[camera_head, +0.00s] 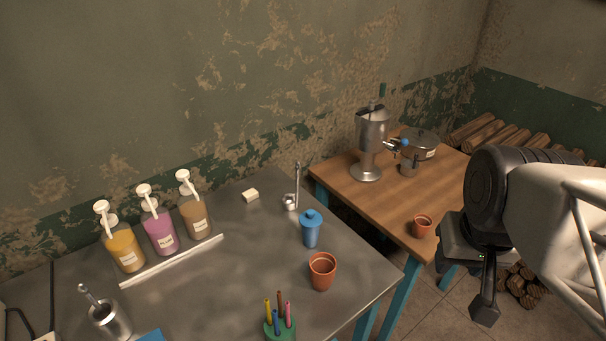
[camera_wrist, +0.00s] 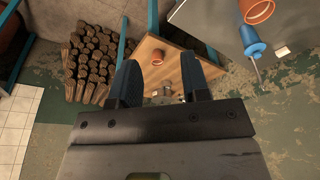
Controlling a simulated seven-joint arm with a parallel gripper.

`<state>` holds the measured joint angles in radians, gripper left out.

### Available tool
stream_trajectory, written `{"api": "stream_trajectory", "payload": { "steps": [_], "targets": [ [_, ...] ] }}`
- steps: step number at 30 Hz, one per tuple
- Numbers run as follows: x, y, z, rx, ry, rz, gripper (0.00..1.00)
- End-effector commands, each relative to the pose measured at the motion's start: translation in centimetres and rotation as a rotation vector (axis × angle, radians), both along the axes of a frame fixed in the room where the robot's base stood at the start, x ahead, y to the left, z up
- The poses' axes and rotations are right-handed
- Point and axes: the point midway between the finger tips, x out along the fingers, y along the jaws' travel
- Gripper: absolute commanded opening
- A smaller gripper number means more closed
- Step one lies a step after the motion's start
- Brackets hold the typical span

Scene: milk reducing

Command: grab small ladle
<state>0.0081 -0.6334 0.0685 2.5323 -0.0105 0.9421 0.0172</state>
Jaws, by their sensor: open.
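The small ladle (camera_head: 290,203) is a silver metal scoop with a thin upright handle, standing near the back right of the grey metal table (camera_head: 215,275). It stands just behind the blue lidded cup (camera_head: 311,230). In the wrist view a thin metal piece beside the blue cup (camera_wrist: 251,42) looks like its handle.
The wooden table (camera_head: 385,192) bears a metal urn (camera_head: 372,145), a pot (camera_head: 420,142) and a clay cup (camera_head: 422,226). Another clay cup (camera_head: 322,271), a white block (camera_head: 250,195), pump bottles (camera_head: 160,230) and a marker holder (camera_head: 280,330) stand on the grey table. A gap separates the tables.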

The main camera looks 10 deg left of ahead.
Motion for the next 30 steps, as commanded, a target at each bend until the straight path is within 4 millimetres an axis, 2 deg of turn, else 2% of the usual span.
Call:
{"api": "stream_trajectory", "payload": {
  "steps": [23,26,30],
  "targets": [
    [0.1,0.0,0.0,-0.001,-0.002,0.001,0.41],
    [0.6,-0.1,-0.1,-0.007,-0.012,0.002,0.41],
    [2.4,-0.3,-0.2,-0.028,-0.054,0.009,0.41]
  ]
}}
